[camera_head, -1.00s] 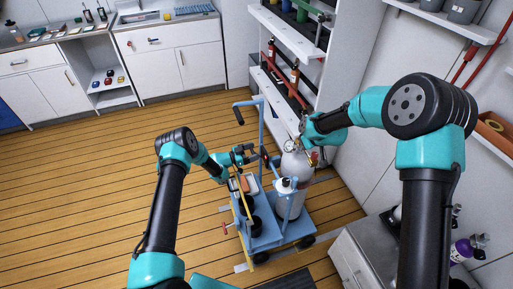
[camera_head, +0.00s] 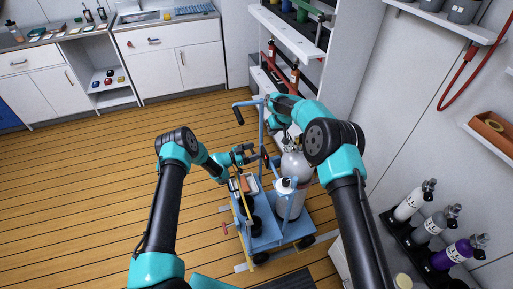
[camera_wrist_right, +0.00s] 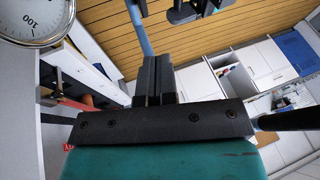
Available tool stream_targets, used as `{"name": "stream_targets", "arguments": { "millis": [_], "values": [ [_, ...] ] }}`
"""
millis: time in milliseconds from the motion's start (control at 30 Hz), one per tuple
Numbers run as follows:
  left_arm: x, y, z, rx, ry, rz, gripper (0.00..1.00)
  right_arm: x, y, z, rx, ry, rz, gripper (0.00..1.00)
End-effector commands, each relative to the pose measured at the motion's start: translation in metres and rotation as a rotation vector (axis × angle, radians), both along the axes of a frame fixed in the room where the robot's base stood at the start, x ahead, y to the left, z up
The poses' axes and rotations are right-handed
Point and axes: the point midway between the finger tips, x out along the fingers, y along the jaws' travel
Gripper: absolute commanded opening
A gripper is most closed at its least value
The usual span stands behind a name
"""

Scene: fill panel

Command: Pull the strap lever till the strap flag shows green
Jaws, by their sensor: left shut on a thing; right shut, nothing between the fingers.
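A blue cart (camera_head: 262,240) stands on the floor, with a grey-white gas cylinder (camera_head: 292,205) upright on it. My left gripper (camera_head: 257,156) is beside the cart's upright, left of the cylinder, shut on a small part there that appears to be the strap lever; the fingers mostly hide it. A small red-dark part (camera_head: 265,154) shows at the fingertips. The strap flag and its colour cannot be made out. My right gripper is shut and empty near the cylinder's top; its closed fingers (camera_wrist_right: 156,80) show in the right wrist view, below the blue cart bar (camera_wrist_right: 140,28).
A round gauge (camera_wrist_right: 36,18) is close at upper left in the right wrist view. A white shelf (camera_head: 290,38) stands behind the cart. Several small cylinders (camera_head: 428,225) stand at right. The wooden floor (camera_head: 90,180) at left is clear.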

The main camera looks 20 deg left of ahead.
Motion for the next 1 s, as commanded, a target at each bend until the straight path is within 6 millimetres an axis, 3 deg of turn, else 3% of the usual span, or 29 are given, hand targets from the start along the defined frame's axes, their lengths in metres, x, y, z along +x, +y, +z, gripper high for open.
{"name": "stream_targets", "arguments": {
  "millis": [567,1000],
  "values": [
    [0.000,0.000,-0.001,0.000,0.001,0.000,0.33,0.000,0.005,-0.006,-0.002,0.010,-0.002,0.00],
    [0.000,0.000,-0.001,0.000,0.001,0.000,0.33,0.004,0.026,-0.052,-0.001,0.008,-0.002,0.00]
  ]
}}
